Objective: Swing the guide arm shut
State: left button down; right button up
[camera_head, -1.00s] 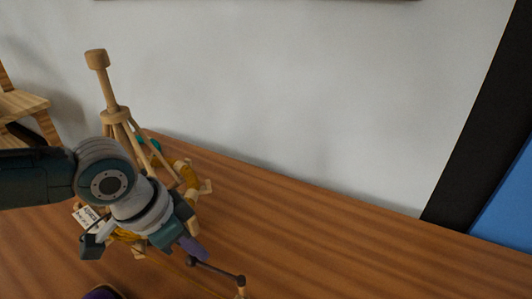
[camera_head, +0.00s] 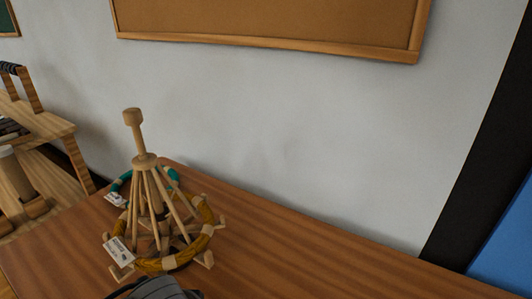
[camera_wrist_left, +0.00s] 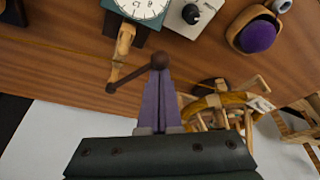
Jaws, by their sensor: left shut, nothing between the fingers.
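The guide arm (camera_wrist_left: 135,76) is a thin dark rod with a round knob at each end, seen in the left wrist view. One end meets a wooden peg (camera_wrist_left: 122,45) beside a dial with a white face (camera_wrist_left: 138,8). Its other knob lies right at the tips of my left gripper (camera_wrist_left: 160,78). The purple fingers are shut with nothing between them; I cannot tell whether they touch the knob. My right gripper is not in view.
A wooden yarn swift (camera_head: 146,160) with a tagged mustard skein (camera_head: 205,232) stands on the table (camera_head: 290,245). A mustard strand (camera_wrist_left: 60,50) crosses the table. A grey box with a black knob (camera_wrist_left: 191,13) and a purple ball (camera_wrist_left: 258,35) in a wooden holder are nearby.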

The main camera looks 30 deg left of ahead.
pick_arm(q)
jog(key=shift+s+d+n+y, duration=0.3)
jog(key=shift+s+d+n, duration=0.1)
jog(key=shift+d+n, duration=0.4)
jog(key=shift+s+d+n+g, duration=0.25)
jog(key=shift+d+n+g, duration=0.2)
jog(key=shift+n, duration=0.65)
jog(key=shift+s+d, duration=0.1)
jog(key=shift+d, duration=0.25)
pick_arm(e)
jog(key=shift+s+d+f, duration=0.25)
jog(key=shift+d, duration=0.1)
pick_arm(q)
jog(key=shift+d, duration=0.1)
jog(key=shift+b, duration=0.35)
